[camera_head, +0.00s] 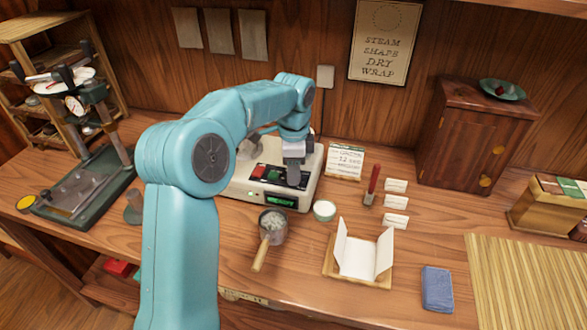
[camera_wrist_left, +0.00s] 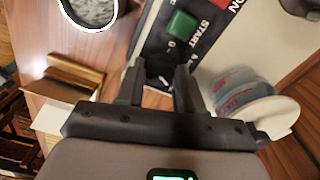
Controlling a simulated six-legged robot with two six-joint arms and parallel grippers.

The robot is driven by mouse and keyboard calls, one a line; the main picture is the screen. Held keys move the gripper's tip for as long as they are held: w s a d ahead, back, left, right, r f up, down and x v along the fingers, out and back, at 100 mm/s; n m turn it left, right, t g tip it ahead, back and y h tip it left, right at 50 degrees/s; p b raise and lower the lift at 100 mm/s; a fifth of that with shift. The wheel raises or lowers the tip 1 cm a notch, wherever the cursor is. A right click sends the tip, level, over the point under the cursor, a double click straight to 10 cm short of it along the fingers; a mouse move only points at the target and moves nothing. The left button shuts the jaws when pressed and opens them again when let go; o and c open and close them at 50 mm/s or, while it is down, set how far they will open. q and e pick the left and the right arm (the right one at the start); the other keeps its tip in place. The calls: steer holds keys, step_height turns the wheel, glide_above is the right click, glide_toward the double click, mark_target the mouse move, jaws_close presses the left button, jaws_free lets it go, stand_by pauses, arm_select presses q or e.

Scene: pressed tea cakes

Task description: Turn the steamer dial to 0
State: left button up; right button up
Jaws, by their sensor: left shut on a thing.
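The steamer (camera_head: 240,184) is a cream box with a dark control panel, standing on the counter in the head view. Its panel carries a red button (camera_head: 258,172), a green START button (camera_wrist_left: 181,23) and a lit green display (camera_head: 281,200). My left gripper (camera_head: 293,178) reaches down onto the right part of the panel. In the left wrist view, its two dark fingers (camera_wrist_left: 160,72) close around the dark dial, just below the START button. My right gripper is not in view.
A pan (camera_head: 272,222) with pale contents and a small round tin (camera_head: 324,210) stand in front of the steamer. A card (camera_head: 345,160) stands to its right. An open white wrapper (camera_head: 358,255) and a blue cloth (camera_head: 437,289) lie nearer the front.

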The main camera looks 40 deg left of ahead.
arm_select(q)
steer(key=n+p, duration=0.1)
steer(key=n, duration=0.1)
steer(key=shift+d+n, duration=0.1)
steer(key=shift+n, duration=0.3)
steer(key=n+p, duration=0.1)
steer(key=n, duration=0.1)
steer(key=shift+n, duration=0.4)
steer(key=n+p, duration=0.1)
steer(key=n, duration=0.2)
steer(key=shift+n, duration=0.3)
steer(key=n, duration=0.3)
steer(key=shift+n, duration=0.3)
steer(key=n, duration=1)
steer(key=shift+n, duration=0.4)
